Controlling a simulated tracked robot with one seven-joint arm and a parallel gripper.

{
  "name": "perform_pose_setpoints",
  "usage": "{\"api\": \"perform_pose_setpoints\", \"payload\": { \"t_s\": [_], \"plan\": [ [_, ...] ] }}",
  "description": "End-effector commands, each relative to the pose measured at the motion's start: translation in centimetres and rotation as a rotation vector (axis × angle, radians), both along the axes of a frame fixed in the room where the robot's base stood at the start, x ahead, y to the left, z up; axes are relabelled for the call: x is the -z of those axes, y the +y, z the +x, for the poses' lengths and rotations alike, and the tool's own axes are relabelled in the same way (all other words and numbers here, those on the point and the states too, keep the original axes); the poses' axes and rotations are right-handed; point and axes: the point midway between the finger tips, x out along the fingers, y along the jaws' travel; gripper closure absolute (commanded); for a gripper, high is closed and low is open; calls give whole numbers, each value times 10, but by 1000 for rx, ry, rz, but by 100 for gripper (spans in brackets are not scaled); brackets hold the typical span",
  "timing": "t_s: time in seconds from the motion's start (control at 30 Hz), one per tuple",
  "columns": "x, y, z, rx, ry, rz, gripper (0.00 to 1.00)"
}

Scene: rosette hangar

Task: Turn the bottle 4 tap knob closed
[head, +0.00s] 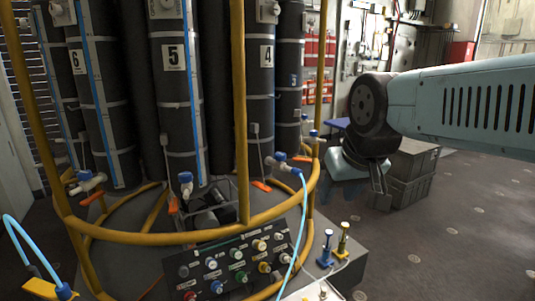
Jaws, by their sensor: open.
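Bottle 4 (266,85) is a tall dark cylinder with a white "4" label, standing in the rosette right of centre. At its foot is a tap with a blue knob (280,157) and a white body. A light blue hose (303,205) runs from the tap down past the control panel. I cannot tell the knob's turn position. My gripper (365,188) hangs to the right of the tap, clearly apart from it, pointing down. It is open, and I see nothing held in it.
A yellow tubular rail (190,238) rings the bottles, with an upright (239,110) left of bottle 4. A control panel (235,265) with coloured knobs stands in front. Blue and yellow fittings (334,245) stand to its right. Dark crates (412,165) sit behind my gripper.

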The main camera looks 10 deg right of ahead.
Motion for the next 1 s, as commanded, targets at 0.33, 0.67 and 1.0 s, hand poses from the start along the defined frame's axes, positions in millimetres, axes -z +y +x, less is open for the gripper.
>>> {"api": "perform_pose_setpoints", "payload": {
  "t_s": [0.33,0.67,1.0],
  "plan": [
    [0,-1,3,2,-6,-1,46],
    [7,-21,98,26,-179,-32,29],
    [29,-38,219,11,-449,-60,29]
  ]
}}
